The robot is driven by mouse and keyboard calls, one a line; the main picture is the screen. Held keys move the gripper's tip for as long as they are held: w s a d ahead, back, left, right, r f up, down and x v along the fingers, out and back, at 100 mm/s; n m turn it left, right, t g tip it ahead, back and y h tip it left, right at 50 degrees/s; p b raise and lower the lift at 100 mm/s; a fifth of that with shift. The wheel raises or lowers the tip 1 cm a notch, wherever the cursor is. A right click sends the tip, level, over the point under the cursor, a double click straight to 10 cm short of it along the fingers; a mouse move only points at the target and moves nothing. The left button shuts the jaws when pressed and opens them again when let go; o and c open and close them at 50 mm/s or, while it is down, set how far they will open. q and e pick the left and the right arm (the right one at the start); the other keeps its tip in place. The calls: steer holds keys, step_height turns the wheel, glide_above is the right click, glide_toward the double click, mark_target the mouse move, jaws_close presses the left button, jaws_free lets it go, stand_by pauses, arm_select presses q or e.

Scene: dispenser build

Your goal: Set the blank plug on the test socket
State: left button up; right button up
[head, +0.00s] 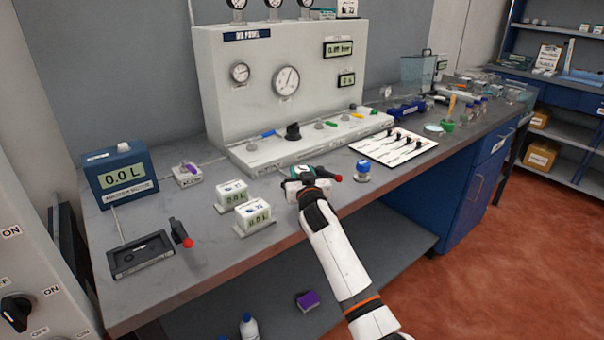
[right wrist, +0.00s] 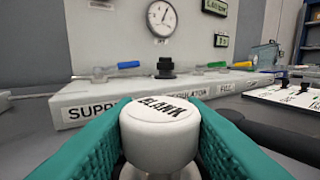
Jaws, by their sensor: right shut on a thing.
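The blank plug (right wrist: 160,125) is a white, round-topped piece marked BLANK, upright between the teal fingers of my right gripper (head: 306,176). In the head view my gripper hides most of it. My right gripper is shut on it, over the bench in front of the panel's ledge (head: 262,154). The ledge carries several fittings, including a black knob (head: 293,131), also in the right wrist view (right wrist: 165,68). I cannot tell which fitting is the test socket. Its label cannot be made out. My left gripper is not in view.
A black part with a red tip (head: 337,178) lies just right of my right gripper. A blue and white round piece (head: 363,170) stands further right, near a white card of black parts (head: 393,146).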

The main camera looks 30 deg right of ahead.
steer(key=o, duration=0.8)
steer(key=shift+c, duration=0.2)
steer(key=shift+p+v, duration=0.6)
steer(key=shift+v, duration=0.25)
steer(key=shift+p+v, duration=0.95)
steer(key=shift+v, duration=1.05)
steer(key=shift+p+v, duration=0.9)
steer(key=shift+v, duration=1.8)
